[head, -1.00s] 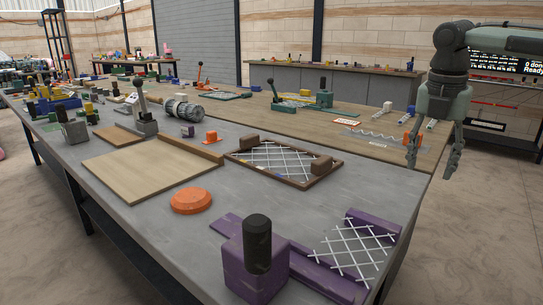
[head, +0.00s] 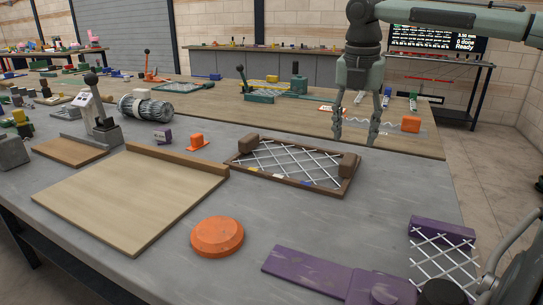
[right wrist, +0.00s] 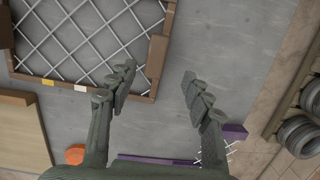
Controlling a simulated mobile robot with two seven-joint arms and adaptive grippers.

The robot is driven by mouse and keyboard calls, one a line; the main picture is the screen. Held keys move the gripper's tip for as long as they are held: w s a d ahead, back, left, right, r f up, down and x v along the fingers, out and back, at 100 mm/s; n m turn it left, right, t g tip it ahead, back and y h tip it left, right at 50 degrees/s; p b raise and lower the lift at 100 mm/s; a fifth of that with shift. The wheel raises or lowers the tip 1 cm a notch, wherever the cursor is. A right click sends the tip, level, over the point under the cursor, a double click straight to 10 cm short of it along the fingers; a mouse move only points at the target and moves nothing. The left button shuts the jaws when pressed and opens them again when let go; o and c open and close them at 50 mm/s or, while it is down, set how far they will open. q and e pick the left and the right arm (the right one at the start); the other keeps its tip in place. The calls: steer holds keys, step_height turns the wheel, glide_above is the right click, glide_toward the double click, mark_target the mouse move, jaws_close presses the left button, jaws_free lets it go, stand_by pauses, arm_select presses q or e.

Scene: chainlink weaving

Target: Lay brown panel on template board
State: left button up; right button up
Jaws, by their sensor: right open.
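The brown panel (head: 292,166) is a white wire mesh in a brown frame with two brown blocks at opposite ends. It lies flat on the grey tabletop; part of it shows at the upper left of the right wrist view (right wrist: 155,58). The template board (head: 130,195), a pale wooden board with a raised strip along its far edge, lies to its left, apart from it. My right gripper (head: 356,135) is open, empty and pointing down beyond the panel's right end. My left gripper is not in view.
An orange disc (head: 217,236) lies between the board and a purple panel (head: 305,272) at the front. A small orange block (head: 197,142), a metal coil (head: 145,108) and a lever device (head: 98,118) stand behind the board. Grey table surface is clear right of the brown panel.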

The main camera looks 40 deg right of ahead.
mark_target(349, 158)
steer(key=shift+w+a, duration=0.1)
steer(key=shift+w, duration=0.2)
steer(key=shift+w+f, duration=0.1)
steer(key=shift+f, duration=0.15)
steer(key=f, duration=0.4)
steer(key=d+f, duration=0.1)
steer(key=f, duration=0.1)
steer(key=shift+f, duration=0.15)
steer(key=shift+w+d+f, duration=0.1)
steer(key=shift+f, duration=0.35)
steer(key=c, duration=0.5)
jaws_close()
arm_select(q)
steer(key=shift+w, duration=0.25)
arm_select(e)
steer(key=shift+w, duration=0.1)
